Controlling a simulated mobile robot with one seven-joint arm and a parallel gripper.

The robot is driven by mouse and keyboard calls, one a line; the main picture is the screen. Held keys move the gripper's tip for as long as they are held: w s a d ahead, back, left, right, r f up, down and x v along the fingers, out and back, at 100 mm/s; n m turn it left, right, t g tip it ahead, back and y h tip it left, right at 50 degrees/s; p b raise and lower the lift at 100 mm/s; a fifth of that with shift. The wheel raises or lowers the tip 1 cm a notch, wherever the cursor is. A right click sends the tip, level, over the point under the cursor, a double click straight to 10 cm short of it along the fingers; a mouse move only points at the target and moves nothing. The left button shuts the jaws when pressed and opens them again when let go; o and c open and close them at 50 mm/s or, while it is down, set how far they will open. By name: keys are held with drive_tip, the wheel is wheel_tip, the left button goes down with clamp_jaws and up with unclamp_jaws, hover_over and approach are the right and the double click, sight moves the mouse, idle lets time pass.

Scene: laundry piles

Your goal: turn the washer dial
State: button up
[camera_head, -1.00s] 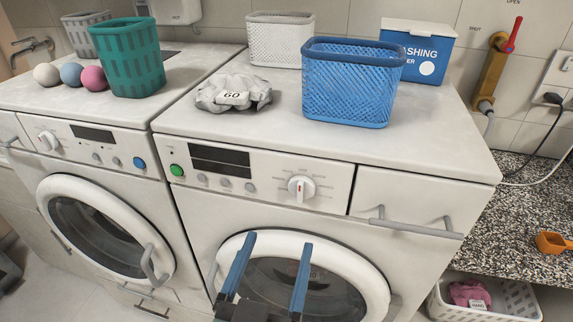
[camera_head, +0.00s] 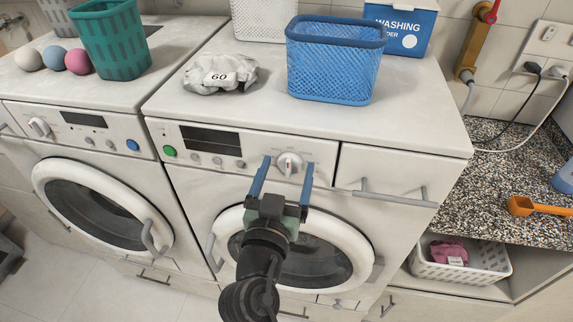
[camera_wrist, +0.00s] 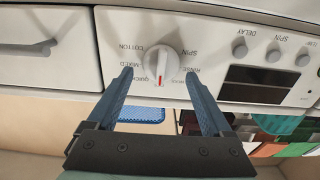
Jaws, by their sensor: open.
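The washer dial (camera_head: 289,163) is a white round knob on the front panel of the right-hand washer (camera_head: 330,215). In the wrist view the dial (camera_wrist: 161,64) has a raised grip bar, a red mark and printed labels around it, including COTTON, MIXED, SPIN and RINSE. My gripper (camera_head: 284,165) is open, with its two blue fingers on either side of the dial in the head view. In the wrist view my gripper (camera_wrist: 157,75) has its fingertips near the dial's lower left and lower right. Whether they touch the panel I cannot tell. Nothing is between the fingers except the view of the dial.
A drawer handle (camera_head: 395,193) sticks out right of the dial. A green button (camera_head: 170,151) and a dark display (camera_head: 210,139) are to its left. On top stand a blue basket (camera_head: 332,75) and a grey cloth tagged 60 (camera_head: 220,75).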

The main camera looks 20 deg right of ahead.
drive_tip(key=shift+w+d, duration=0.1)
drive_tip(key=shift+w, duration=0.05)
clamp_jaws()
idle(0.4)
